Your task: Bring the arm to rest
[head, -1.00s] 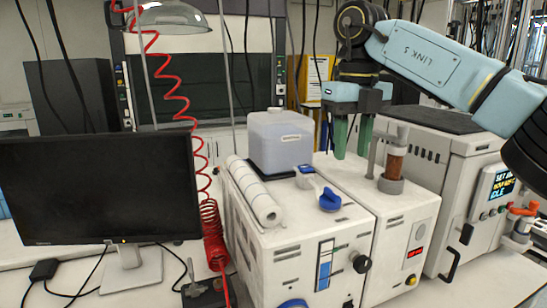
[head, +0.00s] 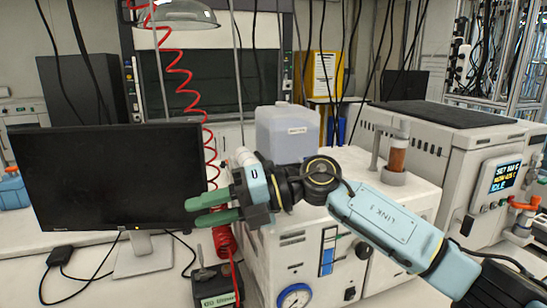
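My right arm comes in from the lower right. Its gripper (head: 192,212) points left, with two green fingers in front of the black monitor's right edge and the white machine's left side. The fingers show a little apart with nothing between them. They are seen at a slant, so the gap looks narrow. My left gripper is not in view. My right forearm and wrist hide part of the white machine (head: 290,250) behind them.
The black monitor (head: 100,180) stands at left. A red coiled hose (head: 222,238) hangs behind the gripper. A translucent canister (head: 287,135) and a brown-filled column (head: 397,158) stand on the machines. A reactor with a lit display (head: 503,177) is at right.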

